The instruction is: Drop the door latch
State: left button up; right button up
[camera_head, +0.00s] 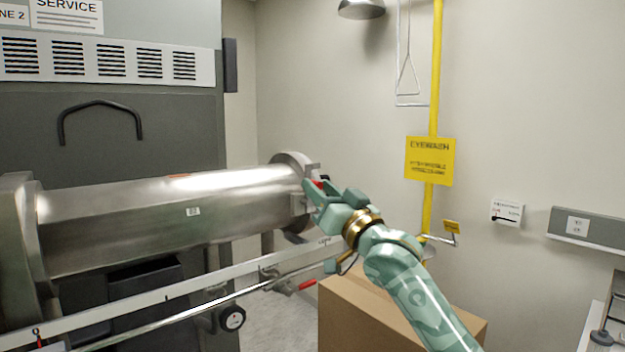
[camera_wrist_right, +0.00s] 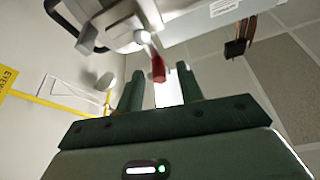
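The door latch (camera_wrist_right: 158,68) is a small lever with a red grip on a metal arm. In the head view its red part (camera_head: 319,183) shows at the right end of a steel cylindrical chamber (camera_head: 170,210), by the round end flange (camera_head: 292,162). My right gripper (camera_head: 313,195) is at that end, partly covering the latch. In the right wrist view my right gripper (camera_wrist_right: 160,75) has its two fingers apart, with the red grip between the fingertips and a gap on each side. My left gripper is not in view.
A cardboard box (camera_head: 360,315) stands below my right arm. A pale rail (camera_head: 190,298) runs under the chamber. A yellow pipe with an eyewash sign (camera_head: 429,161) is on the back wall. A second red handle (camera_head: 306,285) sits below the chamber.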

jog(key=shift+x, duration=1.8)
